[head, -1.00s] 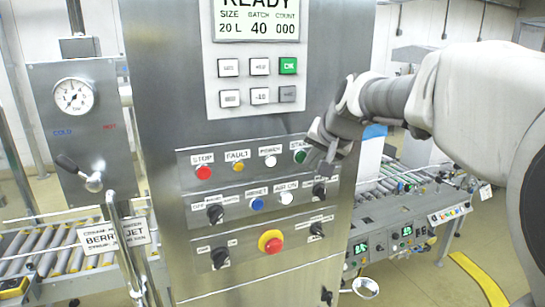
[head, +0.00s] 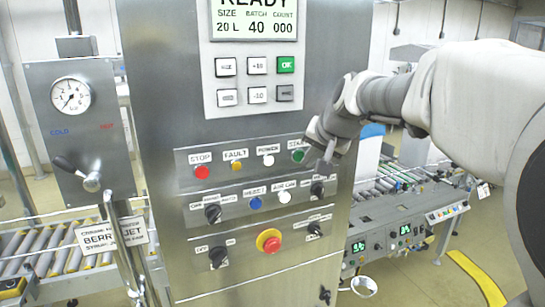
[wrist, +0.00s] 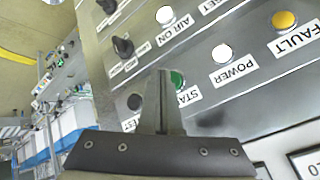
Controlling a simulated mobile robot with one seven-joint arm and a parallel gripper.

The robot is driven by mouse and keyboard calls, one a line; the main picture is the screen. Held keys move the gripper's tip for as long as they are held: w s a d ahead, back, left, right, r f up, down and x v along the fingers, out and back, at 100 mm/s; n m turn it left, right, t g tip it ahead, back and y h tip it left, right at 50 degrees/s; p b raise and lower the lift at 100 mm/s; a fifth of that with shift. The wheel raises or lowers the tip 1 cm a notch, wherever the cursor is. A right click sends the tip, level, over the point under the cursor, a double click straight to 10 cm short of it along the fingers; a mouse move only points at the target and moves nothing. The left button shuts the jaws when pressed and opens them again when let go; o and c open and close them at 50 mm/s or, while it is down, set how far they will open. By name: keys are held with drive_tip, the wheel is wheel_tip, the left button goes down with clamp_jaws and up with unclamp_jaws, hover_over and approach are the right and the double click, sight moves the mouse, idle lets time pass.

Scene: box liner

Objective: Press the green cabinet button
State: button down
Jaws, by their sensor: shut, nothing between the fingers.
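My gripper (head: 329,160) is shut and empty, close to the panel just right of the green button in the head view. In the wrist view my gripper (wrist: 163,75) has its fingers together, pointing at the panel. Whether the tips touch the panel cannot be told.
A red STOP button (head: 202,172) and an amber FAULT button (head: 236,166) share the row. Below are knobs, a blue RESET button (head: 256,203) and a red emergency stop (head: 269,240). A green OK key (head: 286,64) is on the keypad above. A conveyor (head: 405,215) stands to the right.

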drive_tip(key=shift+w, duration=0.1)
idle(0.7)
drive_tip(key=shift+w+a, duration=0.15)
drive_tip(key=shift+w, duration=0.15)
